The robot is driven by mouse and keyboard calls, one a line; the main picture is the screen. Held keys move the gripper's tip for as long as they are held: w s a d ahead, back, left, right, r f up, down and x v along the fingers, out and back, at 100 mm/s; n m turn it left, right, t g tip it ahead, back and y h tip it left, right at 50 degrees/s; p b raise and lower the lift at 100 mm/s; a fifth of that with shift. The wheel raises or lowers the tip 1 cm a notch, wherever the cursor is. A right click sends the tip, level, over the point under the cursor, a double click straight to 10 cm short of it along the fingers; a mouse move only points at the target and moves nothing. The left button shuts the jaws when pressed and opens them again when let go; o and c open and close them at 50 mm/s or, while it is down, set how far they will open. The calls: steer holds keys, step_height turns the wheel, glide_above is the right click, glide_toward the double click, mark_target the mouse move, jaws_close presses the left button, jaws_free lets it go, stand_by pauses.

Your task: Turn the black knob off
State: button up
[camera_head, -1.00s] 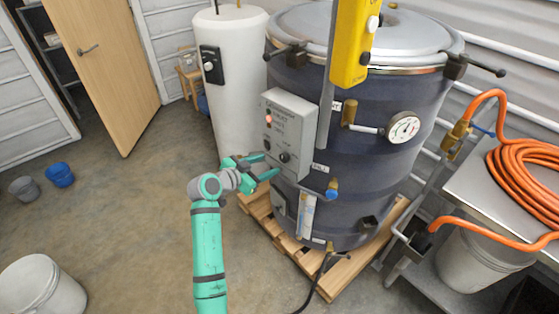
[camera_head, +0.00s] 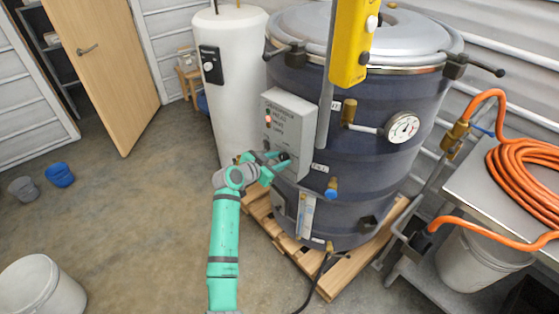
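The grey control box (camera_head: 288,112) is mounted on the side of the large dark drum (camera_head: 350,150), with small indicator lights on its face. The black knob (camera_head: 284,156) is low on that face and partly hidden by my gripper. My teal gripper (camera_head: 281,162) is at the lower front of the box, with its two fingers apart and their tips at the knob. I cannot tell whether the fingers touch it.
A valve with a blue handle (camera_head: 331,190) and a dial gauge (camera_head: 403,127) stick out from the drum to the right. A white tank (camera_head: 232,90) stands behind on the left. The drum rests on a wooden pallet (camera_head: 345,275). Floor on the left is mostly clear.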

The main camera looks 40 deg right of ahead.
steer(key=c, duration=0.4)
steer(key=shift+c, duration=0.2)
steer(key=shift+f, duration=0.1)
steer(key=n+g, duration=0.2)
steer(key=n, duration=0.1)
steer(key=shift+w, duration=0.3)
steer(key=shift+w+a+n+g+h, duration=0.2)
steer(key=shift+n+g+h, duration=0.15)
steer(key=shift+n, duration=0.25)
steer(key=n+g, duration=0.2)
steer(key=shift+s+d+f+n+h, duration=0.1)
steer(key=shift+f+n+h, duration=0.05)
steer(key=shift+n+h, duration=0.25)
steer(key=shift+f+n+g, duration=0.1)
steer(key=shift+n+g, duration=0.25)
steer(key=shift+n, duration=0.25)
